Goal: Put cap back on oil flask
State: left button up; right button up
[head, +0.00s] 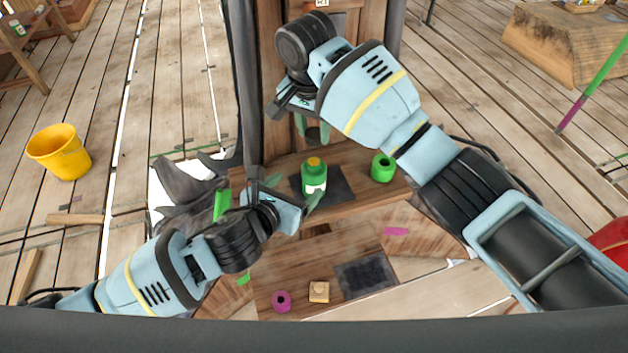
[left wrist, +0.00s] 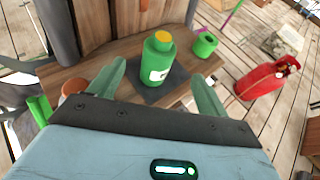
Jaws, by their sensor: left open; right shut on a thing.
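The green oil flask (head: 314,182) stands upright on a dark mat (head: 340,188) on the wooden shelf. Its top shows yellow-orange, and it also shows in the left wrist view (left wrist: 158,65). My left gripper (head: 293,190) is open, its fingers pointing at the flask from either side in the left wrist view; I cannot tell whether they touch it. My right gripper (head: 312,128) is above and behind the flask, its fingers pointing down, shut on a small dark piece (head: 318,136), perhaps the cap. The piece is apart from the flask and partly hidden.
A green hollow cylinder (head: 383,168) stands right of the flask. A lower shelf holds a magenta ring (head: 281,301), a tan block (head: 319,291) and a dark mat (head: 365,277). A wooden post rises behind the flask. A yellow bucket (head: 60,152) stands on the floor left.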

pick_arm(q)
jog(key=shift+w, duration=0.1)
dwell(0.3)
jog(key=shift+x, duration=5.9)
jog(key=shift+r, duration=0.1)
jog(key=c, duration=1.5)
jog(key=shift+o, duration=0.2)
pick_arm(e)
send_over(314, 162)
jog(key=shift+s+f, duration=0.1)
jog(key=shift+f, duration=2.4)
jog(key=shift+f, duration=0.1)
jog(key=shift+a+f, duration=0.1)
jog(key=shift+f, duration=0.7)
jog(key=shift+f, duration=0.6)
